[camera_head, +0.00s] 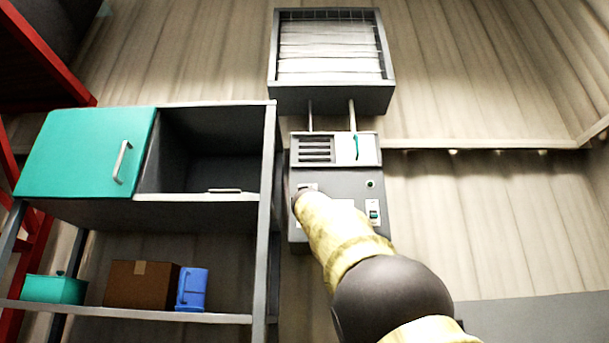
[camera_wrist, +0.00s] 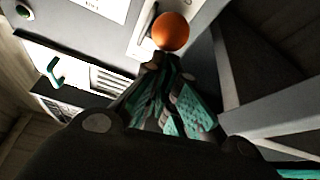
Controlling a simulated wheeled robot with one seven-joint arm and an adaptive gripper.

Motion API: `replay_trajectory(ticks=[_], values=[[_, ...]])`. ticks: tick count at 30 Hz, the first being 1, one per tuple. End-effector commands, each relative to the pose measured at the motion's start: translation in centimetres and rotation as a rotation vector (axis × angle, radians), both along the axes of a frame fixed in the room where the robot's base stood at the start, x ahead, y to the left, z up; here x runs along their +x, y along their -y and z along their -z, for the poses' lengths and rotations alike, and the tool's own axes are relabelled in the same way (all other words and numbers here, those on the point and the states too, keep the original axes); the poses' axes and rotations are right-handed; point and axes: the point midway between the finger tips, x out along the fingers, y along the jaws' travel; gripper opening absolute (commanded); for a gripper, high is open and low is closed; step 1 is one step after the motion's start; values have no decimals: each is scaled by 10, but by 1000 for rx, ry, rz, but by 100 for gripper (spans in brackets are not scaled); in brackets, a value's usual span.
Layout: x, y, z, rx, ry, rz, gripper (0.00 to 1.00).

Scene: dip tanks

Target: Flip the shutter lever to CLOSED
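The lever has an orange ball knob (camera_wrist: 171,32) and stands by a pale plate (camera_wrist: 142,34) on the grey control box, in the wrist view. Its stem is mostly hidden behind the knob, and I cannot read any label at its ends. My gripper (camera_wrist: 167,68) has its teal fingers drawn together, tips just below the knob in the picture. I see nothing between them; whether they touch the lever is unclear. In the head view the control box (camera_head: 344,184) is on the wall, and my arm hides the knob and fingers.
A slatted unit (camera_head: 331,62) is above the box. The box also has a teal handle (camera_head: 356,147), a green button (camera_head: 371,184) and a small switch (camera_head: 374,212). A shelf rack (camera_head: 266,215) with a teal door (camera_head: 85,152) stands close left. The wall to the right is clear.

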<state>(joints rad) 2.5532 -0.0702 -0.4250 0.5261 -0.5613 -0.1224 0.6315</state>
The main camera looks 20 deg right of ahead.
Motion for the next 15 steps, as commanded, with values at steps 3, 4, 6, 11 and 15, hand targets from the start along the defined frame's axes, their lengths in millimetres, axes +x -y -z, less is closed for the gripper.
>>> replay_trajectory(ticks=[3, 4, 6, 11, 15], values=[[5, 3, 7, 5, -12, 4, 0], [5, 3, 6, 5, -12, 4, 0], [4, 1, 0, 5, -12, 3, 0], [-2, -8, -20, 2, -6, 1, 0], [-7, -13, -33, 0, -2, -1, 0]])
